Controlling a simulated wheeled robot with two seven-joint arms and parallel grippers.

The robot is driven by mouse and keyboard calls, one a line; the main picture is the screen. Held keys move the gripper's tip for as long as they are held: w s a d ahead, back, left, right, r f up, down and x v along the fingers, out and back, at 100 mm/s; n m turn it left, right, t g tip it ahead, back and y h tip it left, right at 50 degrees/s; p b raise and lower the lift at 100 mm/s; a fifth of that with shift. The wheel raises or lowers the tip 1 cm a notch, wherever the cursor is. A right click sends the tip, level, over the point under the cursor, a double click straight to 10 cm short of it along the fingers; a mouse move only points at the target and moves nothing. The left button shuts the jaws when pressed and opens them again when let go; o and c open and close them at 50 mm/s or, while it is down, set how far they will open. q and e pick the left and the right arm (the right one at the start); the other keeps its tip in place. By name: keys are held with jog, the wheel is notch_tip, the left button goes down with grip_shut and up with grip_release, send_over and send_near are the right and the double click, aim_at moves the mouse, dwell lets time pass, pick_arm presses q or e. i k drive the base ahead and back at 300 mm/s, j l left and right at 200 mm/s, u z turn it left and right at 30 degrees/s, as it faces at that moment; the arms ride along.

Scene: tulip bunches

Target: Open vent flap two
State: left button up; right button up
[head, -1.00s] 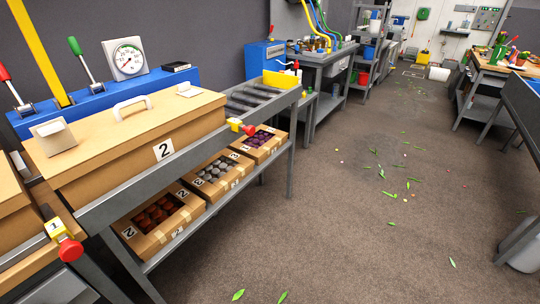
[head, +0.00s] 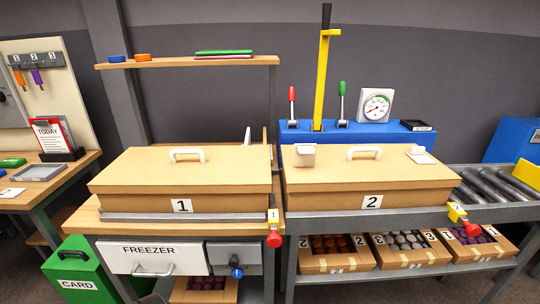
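The large cardboard box marked 2 (head: 330,197) sits on the grey bench at right of centre, with a white handle (head: 364,152) on its lid. A pale metal flap piece (head: 305,156) stands at the lid's left end. Another small pale flap piece (head: 419,155) is at its right end; how far open either one is, I cannot tell. A yellow tag with a red knob (head: 471,226) is on the bench rail below the box's right end. Neither of my grippers is in view.
Box 1 (head: 150,200) stands left of box 2, above the freezer drawer (head: 150,257). A red knob (head: 274,238) under a yellow tag 1 hangs between them. A blue unit (head: 400,130) with levers and a gauge (head: 376,104) is behind box 2. Small boxes fill the shelf below.

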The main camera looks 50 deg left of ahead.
aim_at(422, 154)
jog(key=u, duration=1.15)
jog(key=i+l+z, duration=0.1)
jog(key=l, duration=0.15)
jog(key=i+l+z, duration=0.1)
jog(key=l, duration=0.2)
